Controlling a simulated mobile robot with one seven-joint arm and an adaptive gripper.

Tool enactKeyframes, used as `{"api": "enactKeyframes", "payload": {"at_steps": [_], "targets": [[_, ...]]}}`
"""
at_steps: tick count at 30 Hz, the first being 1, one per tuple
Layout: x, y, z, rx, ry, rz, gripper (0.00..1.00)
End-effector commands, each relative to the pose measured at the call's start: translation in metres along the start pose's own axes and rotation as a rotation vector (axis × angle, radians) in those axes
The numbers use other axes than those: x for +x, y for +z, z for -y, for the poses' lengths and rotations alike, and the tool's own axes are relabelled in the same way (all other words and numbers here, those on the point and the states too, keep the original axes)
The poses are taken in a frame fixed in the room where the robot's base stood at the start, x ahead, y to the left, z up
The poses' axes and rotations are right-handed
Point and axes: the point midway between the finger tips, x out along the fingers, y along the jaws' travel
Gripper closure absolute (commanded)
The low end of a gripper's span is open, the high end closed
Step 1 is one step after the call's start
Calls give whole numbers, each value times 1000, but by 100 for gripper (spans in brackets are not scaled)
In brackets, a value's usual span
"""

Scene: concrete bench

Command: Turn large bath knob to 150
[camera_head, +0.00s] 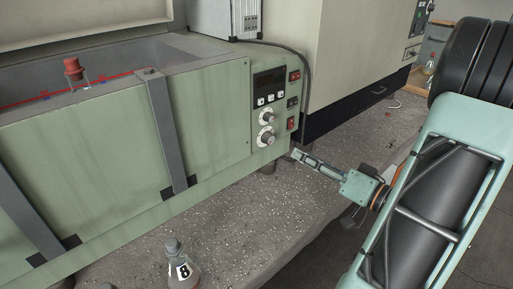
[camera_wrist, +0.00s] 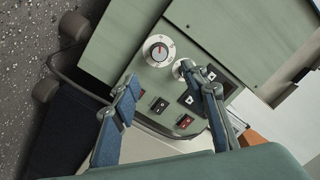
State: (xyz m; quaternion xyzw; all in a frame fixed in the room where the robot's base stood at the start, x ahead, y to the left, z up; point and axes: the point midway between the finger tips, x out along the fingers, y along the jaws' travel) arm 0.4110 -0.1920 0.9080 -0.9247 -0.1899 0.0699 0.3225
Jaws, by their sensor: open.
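The green bath (camera_head: 120,130) has a control panel with two pale round knobs, one above the other. The large knob (camera_head: 267,138) is the lower one. In the wrist view the large knob (camera_wrist: 158,50) shows whole, with a white dial and a reddish mark; its figures are too small to read. The smaller upper knob (camera_wrist: 182,68) is partly hidden by a fingertip. My gripper (camera_head: 298,154) is to the right of the panel and slightly below the knobs. In the wrist view my gripper (camera_wrist: 160,77) is open and empty, its fingers apart from the large knob.
A dark display (camera_head: 269,82) and red and black switches (camera_head: 292,103) sit near the knobs. A black cable (camera_head: 303,65) runs beside the panel. A flask (camera_head: 178,265) stands on the speckled bench (camera_head: 225,215) in front. A cream cabinet (camera_head: 350,50) stands behind.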

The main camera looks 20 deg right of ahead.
Motion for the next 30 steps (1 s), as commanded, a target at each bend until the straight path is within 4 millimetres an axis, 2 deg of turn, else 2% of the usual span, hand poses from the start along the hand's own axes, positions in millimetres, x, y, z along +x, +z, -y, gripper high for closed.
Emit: {"api": "enactKeyframes", "payload": {"at_steps": [5, 15, 21, 30], "targets": [[9, 2, -1, 0, -4, -7, 59], [71, 1, -1, 0, -5, -4, 59], [98, 1, -1, 0, -4, -6, 59], [108, 1, -2, 1, -1, -6, 59]]}}
